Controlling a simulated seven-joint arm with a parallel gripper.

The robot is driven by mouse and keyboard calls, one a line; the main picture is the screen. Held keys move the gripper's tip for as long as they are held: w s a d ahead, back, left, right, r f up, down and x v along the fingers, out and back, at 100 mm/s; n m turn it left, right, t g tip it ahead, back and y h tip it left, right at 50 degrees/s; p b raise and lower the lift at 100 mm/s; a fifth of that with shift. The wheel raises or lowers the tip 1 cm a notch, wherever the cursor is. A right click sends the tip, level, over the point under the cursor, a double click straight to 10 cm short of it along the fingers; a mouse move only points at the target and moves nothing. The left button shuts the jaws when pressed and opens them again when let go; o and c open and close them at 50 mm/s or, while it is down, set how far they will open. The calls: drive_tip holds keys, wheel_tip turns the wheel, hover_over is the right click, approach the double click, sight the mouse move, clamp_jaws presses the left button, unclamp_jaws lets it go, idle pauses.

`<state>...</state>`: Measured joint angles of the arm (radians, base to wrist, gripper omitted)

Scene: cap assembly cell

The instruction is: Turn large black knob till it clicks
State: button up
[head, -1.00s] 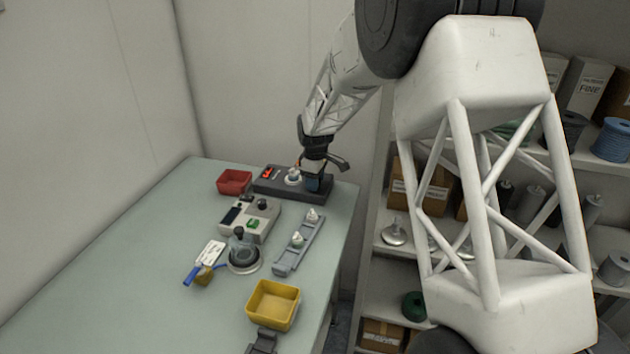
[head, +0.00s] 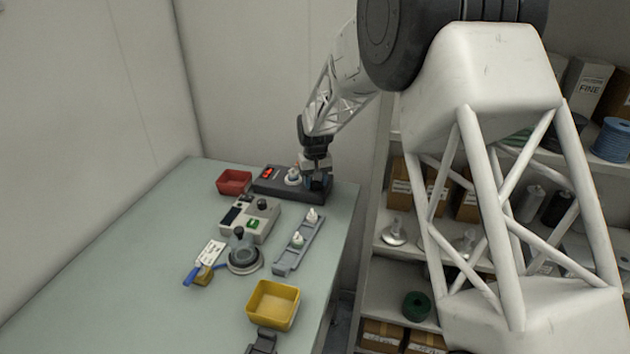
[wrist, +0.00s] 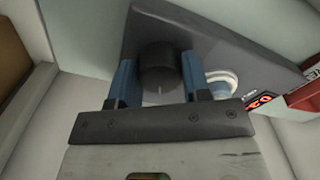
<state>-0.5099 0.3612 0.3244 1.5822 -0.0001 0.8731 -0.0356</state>
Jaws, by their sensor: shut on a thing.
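The large black knob (wrist: 159,70) stands on the sloped top of a dark grey box (wrist: 210,45), with a pale mark line on its near side. My gripper (wrist: 157,62) has its two blue fingers on either side of the knob and is shut on it. In the head view my gripper (head: 316,183) is at the right end of the dark box (head: 290,190), and the knob is hidden behind it. A red-lit display (head: 267,173) is at the left end of the box; it also shows in the wrist view (wrist: 258,101), with digits hard to read.
A white round fitting (head: 292,177) sits on the box beside my gripper. A red bin (head: 234,181), a grey control unit (head: 240,216), a grey rail with white pieces (head: 290,258) and a yellow bin (head: 273,303) are on the table. Shelves (head: 385,270) stand at the right.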

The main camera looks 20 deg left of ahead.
drive_tip(key=m, duration=0.5)
drive_tip(key=shift+m, duration=2.6)
drive_tip(key=o, duration=0.9)
drive_tip(key=shift+r, duration=0.1)
drive_tip(key=shift+r, duration=3.8)
